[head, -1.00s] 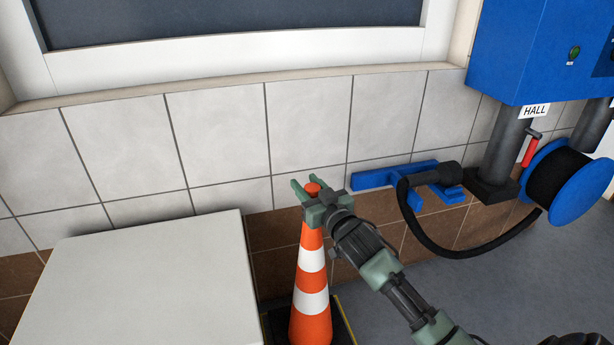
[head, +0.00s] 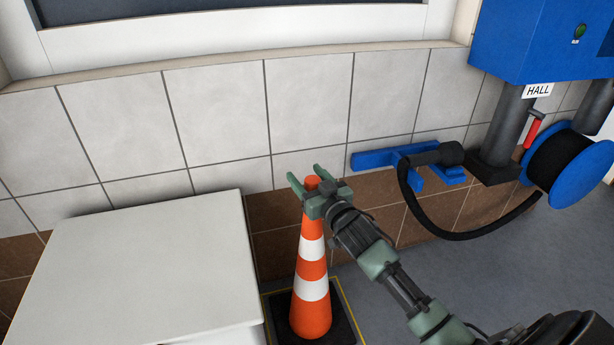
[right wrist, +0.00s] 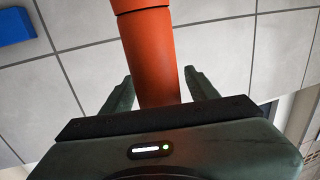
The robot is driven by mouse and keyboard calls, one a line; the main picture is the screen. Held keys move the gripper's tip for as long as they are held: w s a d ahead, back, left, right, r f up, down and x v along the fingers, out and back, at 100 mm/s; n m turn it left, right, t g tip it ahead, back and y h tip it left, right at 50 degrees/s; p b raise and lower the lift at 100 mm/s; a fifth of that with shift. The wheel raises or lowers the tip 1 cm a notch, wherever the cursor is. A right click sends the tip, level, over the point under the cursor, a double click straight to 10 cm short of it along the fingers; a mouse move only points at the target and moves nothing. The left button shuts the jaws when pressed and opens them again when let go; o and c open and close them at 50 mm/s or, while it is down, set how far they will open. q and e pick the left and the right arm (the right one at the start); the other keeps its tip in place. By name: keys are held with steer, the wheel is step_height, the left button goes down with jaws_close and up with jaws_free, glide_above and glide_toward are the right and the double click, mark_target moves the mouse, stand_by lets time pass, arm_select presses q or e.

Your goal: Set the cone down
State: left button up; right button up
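The orange cone with white bands (head: 312,268) stands upright on its black base (head: 344,326) on the floor, inside a yellow outline. My right gripper (head: 306,174) is at the cone's narrow top, one finger on each side. The fingers look spread, and the right wrist view shows narrow gaps between them and the orange cone (right wrist: 153,65). My left gripper is not in view.
A white-topped cabinet (head: 145,265) stands close to the left of the cone. A blue bracket (head: 375,159) with a black hose (head: 450,233), a blue cabinet (head: 540,40) and a blue reel (head: 585,185) are to the right. A tiled wall (head: 215,110) is behind.

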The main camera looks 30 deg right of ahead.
mark_target(316, 188)
steer(key=s+p, duration=0.1)
steer(key=s, duration=0.6)
steer(key=shift+s+a, duration=0.1)
steer(key=shift+a, duration=0.05)
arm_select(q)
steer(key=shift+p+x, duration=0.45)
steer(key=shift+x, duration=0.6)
arm_select(e)
steer(key=s+a+f+g, duration=0.4)
steer(key=s+f+g, duration=0.1)
steer(key=s, duration=0.5)
steer(key=s+a+f+n+g, duration=0.1)
steer(key=s+a+f+g, duration=0.3)
steer(key=s+f, duration=0.4)
steer(key=s+a+f+n+g, duration=0.1)
steer(key=s+a+f+g, duration=0.4)
steer(key=s, duration=0.7)
step_height(316, 188, down, 2)
steer(key=shift+a+f+g+y, duration=0.1)
steer(key=shift+a+g+y, duration=0.2)
steer(key=shift+a+y, duration=0.1)
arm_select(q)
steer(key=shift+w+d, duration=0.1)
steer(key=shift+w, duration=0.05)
arm_select(e)
steer(key=shift+d, duration=0.1)
